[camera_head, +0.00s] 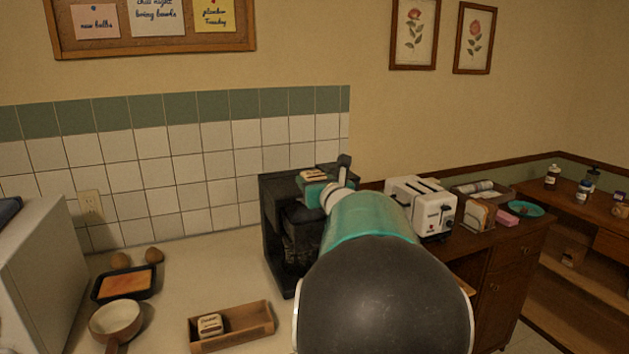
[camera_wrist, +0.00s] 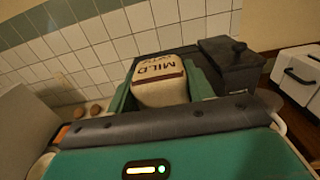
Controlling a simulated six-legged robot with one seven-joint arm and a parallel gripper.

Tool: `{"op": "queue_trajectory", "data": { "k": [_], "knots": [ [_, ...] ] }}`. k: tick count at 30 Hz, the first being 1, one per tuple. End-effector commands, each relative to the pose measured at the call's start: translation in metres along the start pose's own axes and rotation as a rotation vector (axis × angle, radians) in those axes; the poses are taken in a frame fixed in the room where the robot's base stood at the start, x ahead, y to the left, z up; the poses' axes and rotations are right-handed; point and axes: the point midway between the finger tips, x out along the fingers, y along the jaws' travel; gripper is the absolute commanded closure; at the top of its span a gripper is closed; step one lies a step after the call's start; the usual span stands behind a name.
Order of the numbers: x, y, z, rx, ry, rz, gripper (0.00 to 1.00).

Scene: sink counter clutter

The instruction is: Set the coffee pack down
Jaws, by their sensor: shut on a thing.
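In the head view the pack (camera_head: 313,175) shows at the end of my gripper (camera_head: 316,184), over the top of a black coffee machine (camera_head: 283,242). I cannot tell whether the pack touches the machine. The pack's underside is hidden. A second, similar pack (camera_head: 209,323) sits in a wooden tray (camera_head: 257,330) on the counter.
A pan (camera_head: 115,318), a dark dish with an orange surface (camera_head: 125,285) and two brown round items (camera_head: 153,255) stand on the counter at left. A white toaster (camera_head: 423,207) stands right of the machine. The pale counter (camera_head: 215,265) between tray and wall is clear.

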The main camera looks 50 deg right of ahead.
Motion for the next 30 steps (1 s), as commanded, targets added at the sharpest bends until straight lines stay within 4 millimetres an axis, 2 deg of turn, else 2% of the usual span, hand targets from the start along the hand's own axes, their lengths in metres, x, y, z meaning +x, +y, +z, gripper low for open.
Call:
{"op": "queue_trajectory", "data": {
  "k": [12, 13, 16, 25, 30],
  "knots": [
    [0.0, 0.0, -0.009, 0.0, 0.0, 0.0, 0.73],
    [0.0, 0.0, -0.009, 0.0, 0.0, 0.0, 0.46],
    [0.0, 0.0, -0.009, 0.0, 0.0, 0.0, 0.27],
    [0.0, 0.0, -0.008, 0.0, 0.0, 0.0, 0.26],
    [-0.002, -0.001, 0.005, -0.002, -0.002, -0.002, 0.26]
  ]
}}
